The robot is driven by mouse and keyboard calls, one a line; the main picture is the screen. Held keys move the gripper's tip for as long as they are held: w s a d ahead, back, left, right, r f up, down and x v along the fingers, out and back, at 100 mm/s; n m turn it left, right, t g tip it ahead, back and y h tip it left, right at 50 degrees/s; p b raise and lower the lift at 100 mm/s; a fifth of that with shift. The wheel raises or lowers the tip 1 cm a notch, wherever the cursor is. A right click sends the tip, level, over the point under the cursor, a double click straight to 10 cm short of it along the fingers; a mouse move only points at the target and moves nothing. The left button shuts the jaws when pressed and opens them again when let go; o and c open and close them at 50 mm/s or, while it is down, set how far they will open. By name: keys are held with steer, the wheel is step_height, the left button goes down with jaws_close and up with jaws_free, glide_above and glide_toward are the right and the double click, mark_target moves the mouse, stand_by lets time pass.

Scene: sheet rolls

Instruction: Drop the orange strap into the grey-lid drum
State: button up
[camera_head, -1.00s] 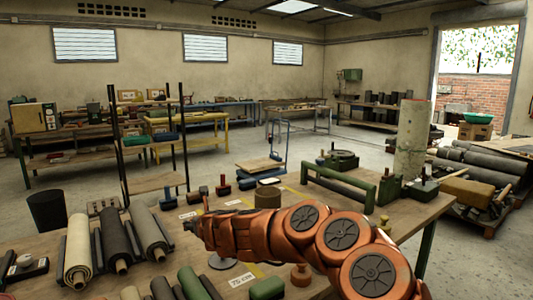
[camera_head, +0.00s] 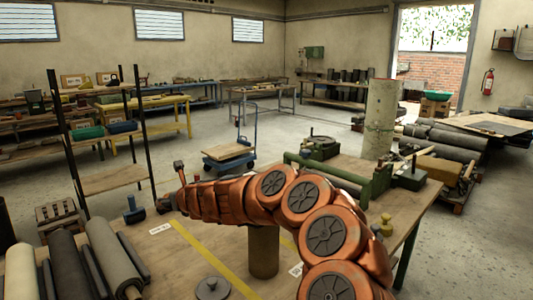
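I cannot make out the orange strap. A round grey lid with a knob (camera_head: 212,288) shows at the table's near side, below my arm. I cannot tell whether a drum is under it. A brown cylinder (camera_head: 263,254) stands under my arm, its top hidden by the arm.
Grey and cream sheet rolls (camera_head: 62,268) lie at the table's left. A blue-handled tool (camera_head: 134,211) is behind them. A yellow stripe (camera_head: 212,257) crosses the table. A green clamp frame (camera_head: 335,172) and an upright pale roll (camera_head: 380,118) stand at the right. A shelf rack (camera_head: 100,140) stands behind.

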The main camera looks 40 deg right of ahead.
steer(key=s+d+r+n+y+p, duration=0.1)
steer(key=s+d+r+y+p, duration=0.1)
steer(key=s+d+r+p, duration=0.3)
steer(key=s+d+r+n+g+y+p, duration=0.1)
steer(key=s+d+r+n+p, duration=0.1)
steer(key=d, duration=0.5)
steer(key=s+d+r+n+y+p, duration=0.1)
steer(key=s+d+r+y+p, duration=0.2)
steer(key=d, duration=0.4)
steer(key=s+d+r+n+g+p, duration=0.2)
steer(key=s+d+r+p, duration=0.15)
steer(key=s, duration=0.55)
step_height(320, 180, down, 6)
steer(key=b, duration=0.5)
steer(key=shift+a+f+y+b, duration=0.15)
steer(key=shift+y+b, duration=0.15)
steer(key=shift+y, duration=0.1)
steer(key=o, duration=1.2)
steer(key=v, duration=1.2)
steer(key=shift+s+f, duration=0.15)
steer(key=shift+f, duration=0.05)
